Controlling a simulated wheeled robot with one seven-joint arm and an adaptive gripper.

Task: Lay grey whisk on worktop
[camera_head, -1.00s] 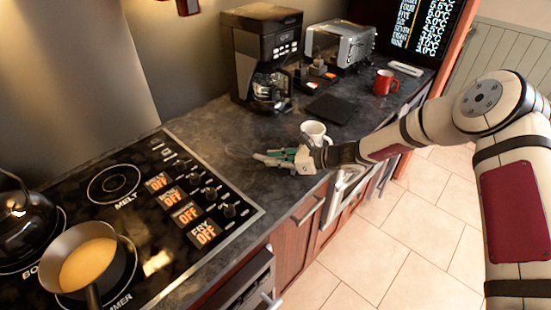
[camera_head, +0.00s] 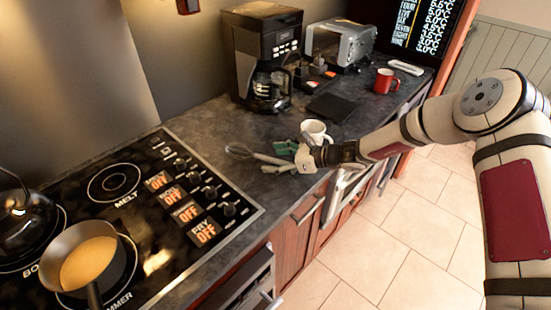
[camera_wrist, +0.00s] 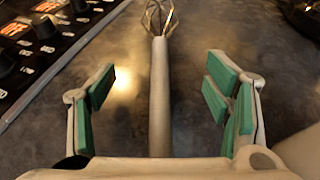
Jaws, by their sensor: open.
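The grey whisk (camera_head: 262,156) lies on the dark worktop (camera_head: 215,130), its wire head pointing left toward the hob. In the wrist view the whisk (camera_wrist: 160,95) runs lengthwise between the fingers, with its wire loops at the top. My gripper (camera_head: 281,158) is low over the worktop at the handle end. In the wrist view my gripper (camera_wrist: 162,95) is open, its green pads on both sides of the handle with a clear gap on each side. The near end of the handle is hidden by the gripper's body.
A white mug (camera_head: 314,131) stands close behind my gripper. The hob (camera_head: 130,215) with a pan (camera_head: 88,262) is to the left. A coffee maker (camera_head: 262,58), toaster (camera_head: 340,45) and red mug (camera_head: 385,81) stand further back. The worktop's front edge is close to my gripper.

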